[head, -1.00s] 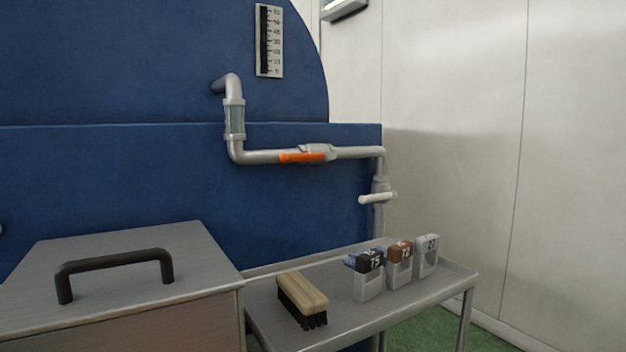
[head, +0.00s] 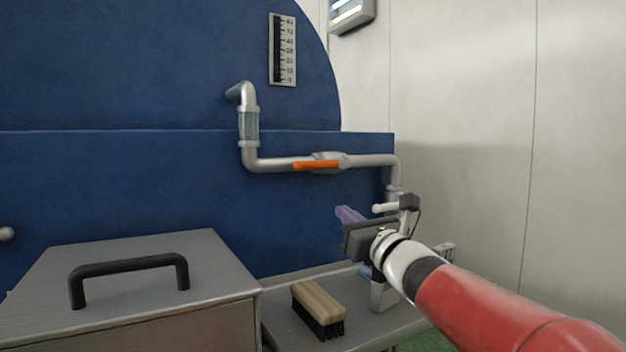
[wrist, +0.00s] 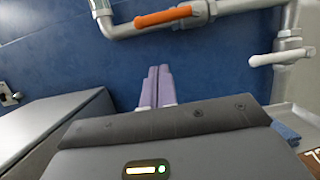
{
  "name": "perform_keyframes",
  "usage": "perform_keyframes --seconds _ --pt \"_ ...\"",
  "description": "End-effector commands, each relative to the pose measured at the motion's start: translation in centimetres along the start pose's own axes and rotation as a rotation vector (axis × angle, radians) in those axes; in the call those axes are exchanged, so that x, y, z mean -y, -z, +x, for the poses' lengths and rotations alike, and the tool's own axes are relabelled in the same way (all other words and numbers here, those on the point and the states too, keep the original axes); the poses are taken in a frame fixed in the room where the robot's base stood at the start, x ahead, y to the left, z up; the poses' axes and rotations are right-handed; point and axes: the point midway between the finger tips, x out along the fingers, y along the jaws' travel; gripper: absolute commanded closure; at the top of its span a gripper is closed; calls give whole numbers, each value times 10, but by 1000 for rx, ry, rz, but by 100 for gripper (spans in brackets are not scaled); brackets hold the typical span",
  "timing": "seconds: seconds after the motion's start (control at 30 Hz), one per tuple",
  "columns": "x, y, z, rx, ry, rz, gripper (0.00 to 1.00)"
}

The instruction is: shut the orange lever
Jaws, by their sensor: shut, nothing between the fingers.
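The orange lever (head: 316,166) sits on a valve in the horizontal stretch of grey pipe on the blue tank. It lies along the pipe, its free end pointing left. In the wrist view the orange lever (wrist: 164,17) is at the top, ahead of the fingers. My gripper (head: 347,213) is below and slightly right of the lever in the head view, clear of it. In the wrist view my gripper (wrist: 157,78) shows its pale purple fingers together, with nothing between them.
A white lever (wrist: 279,58) is on the vertical pipe at right, close to my gripper in the head view. Below, a brush (head: 318,308) lies on a metal shelf. A metal box with a black handle (head: 130,268) stands at left. A gauge (head: 282,50) hangs above.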

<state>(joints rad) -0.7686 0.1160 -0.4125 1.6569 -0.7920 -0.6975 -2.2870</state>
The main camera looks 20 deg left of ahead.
Motion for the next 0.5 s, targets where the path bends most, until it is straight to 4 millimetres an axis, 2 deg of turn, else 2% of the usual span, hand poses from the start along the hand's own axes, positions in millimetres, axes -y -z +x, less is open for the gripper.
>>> perform_keyframes --seconds 0.43,0.5 --pt "1 -2 92 -4 3 4 100" --pt "2 -13 100 -1 5 3 100"
